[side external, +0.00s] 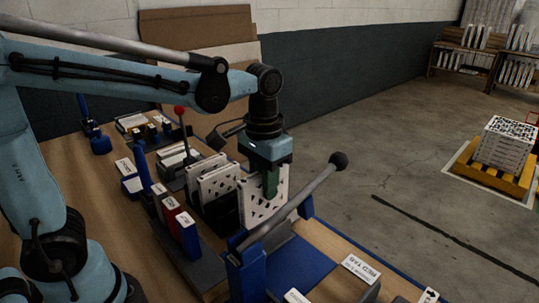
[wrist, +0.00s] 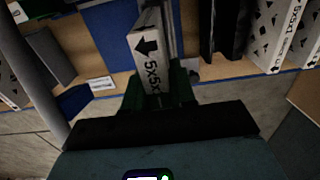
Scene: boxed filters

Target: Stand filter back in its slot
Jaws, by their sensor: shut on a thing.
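My gripper (side external: 271,185), with green fingers, is shut on a white perforated filter (side external: 254,205). In the wrist view the gripper (wrist: 158,88) has one finger on each side of the filter's narrow edge (wrist: 150,50), which carries a black arrow and a "5x5x" label. The filter looks upright, at the right end of a row of filters. Its lower part is partly hidden by a grey lever in the side view, so I cannot tell whether it touches the rack. Other white filters (side external: 215,182) stand upright to its left, with a black divider (side external: 224,212) between.
Red and blue boxes (side external: 188,233) stand at the front left. A blue surface (side external: 300,268) lies before the rack.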

